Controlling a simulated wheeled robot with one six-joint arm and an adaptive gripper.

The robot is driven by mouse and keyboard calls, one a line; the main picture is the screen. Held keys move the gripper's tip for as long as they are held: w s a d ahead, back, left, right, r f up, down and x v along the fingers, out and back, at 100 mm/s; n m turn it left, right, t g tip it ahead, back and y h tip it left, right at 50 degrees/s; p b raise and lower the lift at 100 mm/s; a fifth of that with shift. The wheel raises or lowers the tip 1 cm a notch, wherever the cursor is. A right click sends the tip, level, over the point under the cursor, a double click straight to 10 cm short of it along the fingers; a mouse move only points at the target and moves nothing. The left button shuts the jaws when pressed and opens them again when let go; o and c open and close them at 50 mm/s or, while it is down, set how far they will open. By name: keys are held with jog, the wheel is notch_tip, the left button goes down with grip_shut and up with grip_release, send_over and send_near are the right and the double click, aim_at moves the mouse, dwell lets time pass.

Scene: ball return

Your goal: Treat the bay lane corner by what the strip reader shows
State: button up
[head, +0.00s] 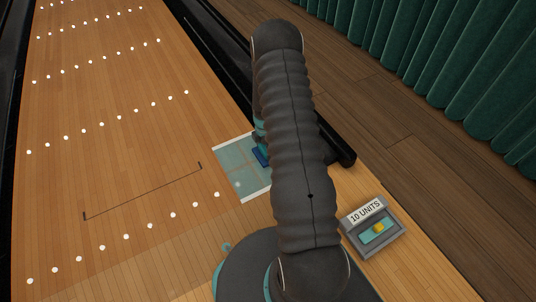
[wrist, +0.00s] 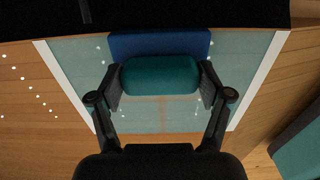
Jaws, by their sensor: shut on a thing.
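The strip reader (head: 398,243) is a grey box at the lower right in the head view. Its sign (head: 366,211) reads "10 UNITS", and a teal strip with a yellow patch (head: 378,227) lies in it. The bay lane corner (head: 232,165) is a pale teal square with white edge bands; it fills much of the wrist view (wrist: 75,55). My gripper (wrist: 160,85) is shut on the teal grip of a block with a blue base (wrist: 160,45), over the corner's far side. I cannot tell whether the base touches the lane. My arm hides most of it in the head view.
The wooden lane (head: 120,130) with rows of white dots and a thin dark bracket line is clear to the left. A dark gutter edge (head: 215,60) runs along the corner's far right side. Green curtains (head: 450,60) hang at the upper right.

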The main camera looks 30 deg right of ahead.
jog(key=shift+w+r, duration=0.1)
jog(key=shift+w, duration=2.75)
jog(key=shift+w+f, duration=0.2)
jog(key=shift+w, duration=2.45)
jog(key=shift+a+r, duration=0.1)
jog(key=shift+a, duration=1.8)
jog(key=shift+s+p, duration=1.2)
jog(key=shift+s, duration=7.15)
jog(key=shift+s+p, duration=0.4)
jog(key=shift+s, duration=2.25)
jog(key=shift+w+a, duration=0.2)
jog(key=shift+a, duration=1.65)
jog(key=shift+w+b, duration=1.4)
jog(key=shift+w, duration=4.05)
jog(key=shift+w+f+b, duration=0.2)
jog(key=shift+w+b, duration=0.1)
jog(key=shift+w, duration=2.6)
jog(key=shift+w+r, duration=0.1)
jog(key=shift+w, duration=2.35)
